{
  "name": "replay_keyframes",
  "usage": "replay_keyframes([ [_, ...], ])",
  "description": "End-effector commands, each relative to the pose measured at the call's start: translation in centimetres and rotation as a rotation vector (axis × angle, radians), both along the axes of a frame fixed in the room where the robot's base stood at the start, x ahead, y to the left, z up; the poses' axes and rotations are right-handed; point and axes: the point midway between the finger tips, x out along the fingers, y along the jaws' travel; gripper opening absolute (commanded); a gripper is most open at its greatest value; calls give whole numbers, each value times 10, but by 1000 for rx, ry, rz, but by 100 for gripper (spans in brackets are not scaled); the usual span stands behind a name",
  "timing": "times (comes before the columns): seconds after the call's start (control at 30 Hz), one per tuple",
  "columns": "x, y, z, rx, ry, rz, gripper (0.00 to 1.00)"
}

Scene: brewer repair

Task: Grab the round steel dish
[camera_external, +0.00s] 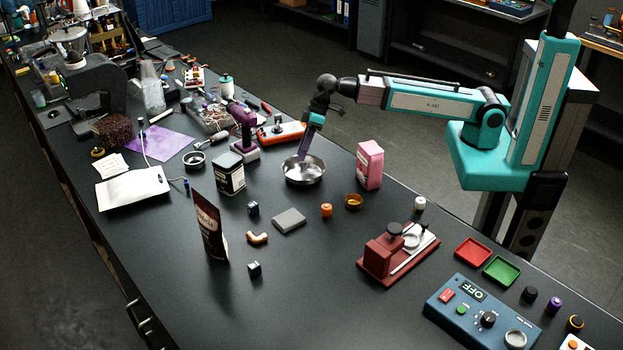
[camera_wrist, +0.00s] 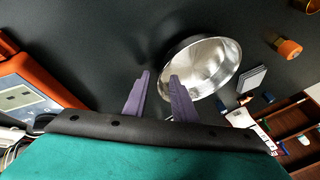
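The round steel dish (camera_external: 303,172) stands upright on the black bench, left of a pink carton, and looks empty. In the wrist view the dish (camera_wrist: 208,68) lies just beyond my fingertips, right of centre. My gripper (camera_external: 303,154) points down at the dish's far rim in the external view. In the wrist view my gripper (camera_wrist: 160,74) has its two purple fingers apart with a clear gap. The right finger overlaps the dish's near-left edge and the left finger is outside it. I cannot tell whether either finger touches the rim.
The pink carton (camera_external: 369,165) stands close right of the dish. A dark tin (camera_external: 230,174) and a purple tool (camera_external: 243,130) stand to its left. An orange meter (camera_external: 281,133) lies behind it. A grey block (camera_external: 289,220) and orange cylinder (camera_external: 326,210) lie in front.

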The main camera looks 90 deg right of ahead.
Motion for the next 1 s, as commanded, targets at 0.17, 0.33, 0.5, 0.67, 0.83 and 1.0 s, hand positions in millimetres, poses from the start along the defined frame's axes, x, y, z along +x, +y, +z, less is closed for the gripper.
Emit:
replay_keyframes([
  [0.17, 0, 0, 0, 0, 0, 0, 24],
  [0.33, 0, 0, 0, 0, 0, 0, 24],
  [0.5, 0, 0, 0, 0, 0, 0, 2],
  [0.67, 0, 0, 0, 0, 0, 0, 0],
  [0.83, 0, 0, 1, 1, -1, -1, 0],
  [1.0, 0, 0, 2, 1, -1, -1, 0],
])
